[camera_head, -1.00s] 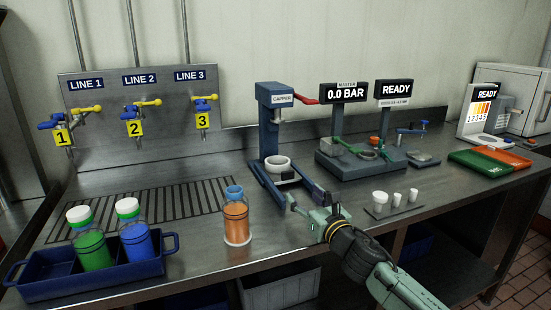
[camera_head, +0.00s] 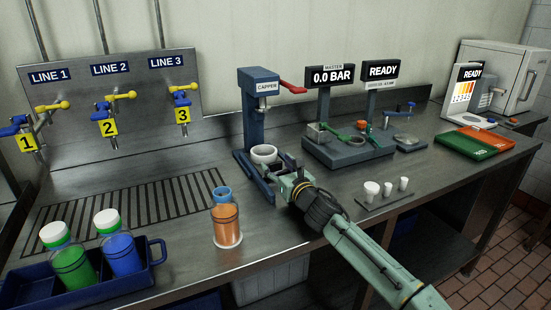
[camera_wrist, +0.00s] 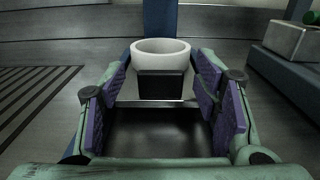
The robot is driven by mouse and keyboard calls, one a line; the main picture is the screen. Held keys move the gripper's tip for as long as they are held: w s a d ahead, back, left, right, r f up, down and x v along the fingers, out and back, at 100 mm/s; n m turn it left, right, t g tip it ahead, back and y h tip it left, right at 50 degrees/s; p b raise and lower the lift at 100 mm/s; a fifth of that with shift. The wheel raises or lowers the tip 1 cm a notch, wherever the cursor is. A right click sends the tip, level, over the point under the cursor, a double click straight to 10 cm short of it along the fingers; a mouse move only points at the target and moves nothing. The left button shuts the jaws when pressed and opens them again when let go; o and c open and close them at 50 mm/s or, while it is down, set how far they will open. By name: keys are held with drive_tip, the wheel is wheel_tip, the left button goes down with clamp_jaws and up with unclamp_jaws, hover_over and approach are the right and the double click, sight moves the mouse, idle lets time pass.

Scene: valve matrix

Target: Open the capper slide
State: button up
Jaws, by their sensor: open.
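The blue capper (camera_head: 251,120) stands at the middle of the bench, with a red lever at its top right. Its slide carries a white round cup (camera_head: 264,154) under the head. In the wrist view the cup (camera_wrist: 160,52) sits behind a dark block-shaped handle (camera_wrist: 161,86) on the slide's front. My gripper (camera_head: 277,176) is at the capper's front, its fingers pointing at the slide. In the wrist view my gripper (camera_wrist: 162,82) is open, with a purple pad on each side of the handle and gaps at both sides. The head view hides the handle behind my gripper.
An orange bottle (camera_head: 226,220) stands left of my gripper. Small white cups (camera_head: 371,191) stand to the right. A blue tray (camera_head: 40,292) with green and blue bottles is at front left. The gauge station (camera_head: 345,148) is right of the capper.

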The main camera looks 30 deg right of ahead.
drive_tip(key=shift+w, duration=0.95)
drive_tip(key=shift+c, duration=0.2)
clamp_jaws()
